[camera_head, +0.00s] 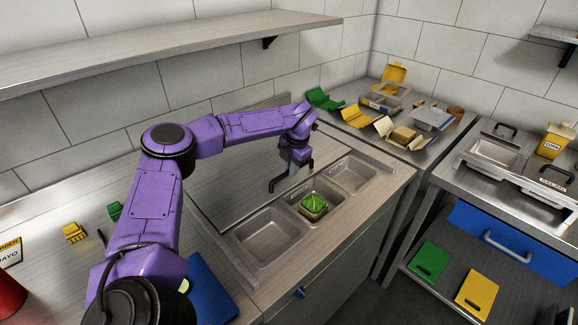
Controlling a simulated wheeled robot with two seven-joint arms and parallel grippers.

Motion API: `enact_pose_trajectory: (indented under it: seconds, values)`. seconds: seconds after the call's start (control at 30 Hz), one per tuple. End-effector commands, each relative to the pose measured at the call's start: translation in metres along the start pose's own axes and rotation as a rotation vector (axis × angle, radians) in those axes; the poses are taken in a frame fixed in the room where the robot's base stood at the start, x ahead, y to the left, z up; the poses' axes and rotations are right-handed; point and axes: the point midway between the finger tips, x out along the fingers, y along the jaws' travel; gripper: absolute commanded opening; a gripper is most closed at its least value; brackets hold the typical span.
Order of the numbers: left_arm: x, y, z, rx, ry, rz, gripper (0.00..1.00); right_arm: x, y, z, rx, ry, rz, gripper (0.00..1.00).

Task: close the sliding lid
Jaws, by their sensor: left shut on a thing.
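The sliding lid (232,182) appears as a flat brushed-steel panel behind a row of three sunken bins. The bins lie open in front of it, and the left bin (268,240) is empty. The middle bin holds a green leafy item (313,203). The right bin (353,174) also looks empty. My left gripper (290,181) reaches down at the lid's front edge, beside the middle bin. It is shut on what looks like the lid's handle, which the fingers mostly hide. My right gripper is not in view.
A long shelf (150,48) runs along the wall above. Opened boxes and a sandwich (403,134) stand on the back-right counter. A steel cart (520,175) stands at the right, with green and yellow boards (478,294) below. A blue board (210,290) lies at the front.

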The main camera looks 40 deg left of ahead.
Motion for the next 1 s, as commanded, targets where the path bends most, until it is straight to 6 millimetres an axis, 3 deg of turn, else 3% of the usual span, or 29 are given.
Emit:
enact_pose_trajectory:
  seconds: [0.6, 0.8, 1.0]
  values:
    - [-0.026, -0.142, 0.001, 0.008, -0.003, 0.001, 0.0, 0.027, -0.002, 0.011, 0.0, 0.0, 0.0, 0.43]
    - [-0.033, -0.167, 0.0, 0.004, -0.003, 0.0, 0.0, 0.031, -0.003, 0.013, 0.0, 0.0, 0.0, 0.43]
    - [-0.034, -0.169, 0.0, 0.001, -0.002, -0.001, 0.0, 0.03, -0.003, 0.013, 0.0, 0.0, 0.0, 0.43]
